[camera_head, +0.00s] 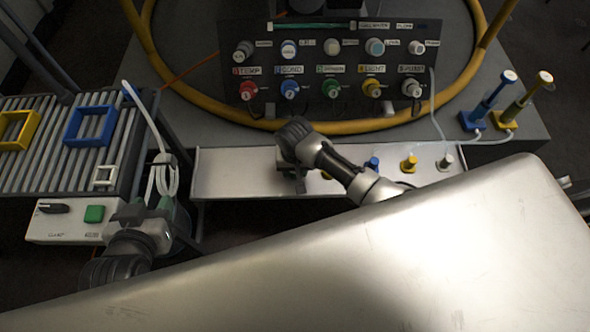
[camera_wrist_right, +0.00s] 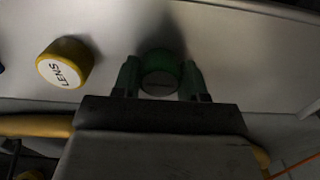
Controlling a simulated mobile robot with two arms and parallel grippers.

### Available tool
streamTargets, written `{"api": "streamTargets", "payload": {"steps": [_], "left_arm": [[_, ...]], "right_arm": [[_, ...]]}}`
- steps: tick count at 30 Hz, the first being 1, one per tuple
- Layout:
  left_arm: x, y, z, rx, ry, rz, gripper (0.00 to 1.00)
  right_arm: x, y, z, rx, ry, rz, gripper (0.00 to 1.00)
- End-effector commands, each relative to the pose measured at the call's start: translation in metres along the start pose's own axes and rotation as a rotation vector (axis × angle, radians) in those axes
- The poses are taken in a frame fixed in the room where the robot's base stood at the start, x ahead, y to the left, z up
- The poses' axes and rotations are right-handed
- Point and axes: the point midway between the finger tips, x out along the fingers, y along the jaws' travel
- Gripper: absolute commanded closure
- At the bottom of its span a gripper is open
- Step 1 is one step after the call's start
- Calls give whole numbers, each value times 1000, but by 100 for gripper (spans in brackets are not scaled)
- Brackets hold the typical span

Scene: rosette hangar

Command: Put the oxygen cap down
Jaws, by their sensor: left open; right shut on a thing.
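The green oxygen cap (camera_wrist_right: 158,82) is between the two green fingers of my right gripper (camera_wrist_right: 161,80), which is shut on it. In the head view my right gripper (camera_head: 291,178) points down over the pale metal shelf (camera_head: 235,172); its fingers and the cap are largely hidden there. I cannot tell whether the cap touches the shelf. A yellow cap marked LENS (camera_wrist_right: 64,63) stands beside it in the wrist view. My left gripper (camera_head: 148,208) is open at the left, near the white box with a green button (camera_head: 94,214).
A blue cap (camera_head: 372,163), a yellow cap (camera_head: 409,163) and a grey cap (camera_head: 446,161) stand along the shelf's right part. The shelf's left end is clear. Behind stands a black panel (camera_head: 300,62) with labelled connectors, ringed by a yellow hose (camera_head: 232,108). A large metal surface (camera_head: 400,265) fills the foreground.

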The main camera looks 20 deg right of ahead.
Motion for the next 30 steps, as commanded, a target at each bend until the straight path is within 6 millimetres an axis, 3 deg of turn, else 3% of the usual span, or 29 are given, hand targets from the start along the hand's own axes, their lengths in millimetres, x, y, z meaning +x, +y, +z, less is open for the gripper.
{"api": "streamTargets", "payload": {"steps": [12, 13, 17, 30], "left_arm": [[2, 1, -7, 0, 49, 3, 57], [1, 1, -7, 0, 49, 3, 57], [1, 1, -7, 0, 48, 3, 57], [-2, -1, 0, 0, -12, -2, 57]], "right_arm": [[4, 0, 0, 0, 0, 0, 95], [4, 0, 0, 0, 0, 0, 53], [4, 0, 0, 0, 0, 0, 33], [-4, 0, 0, 0, 0, -1, 32]]}}
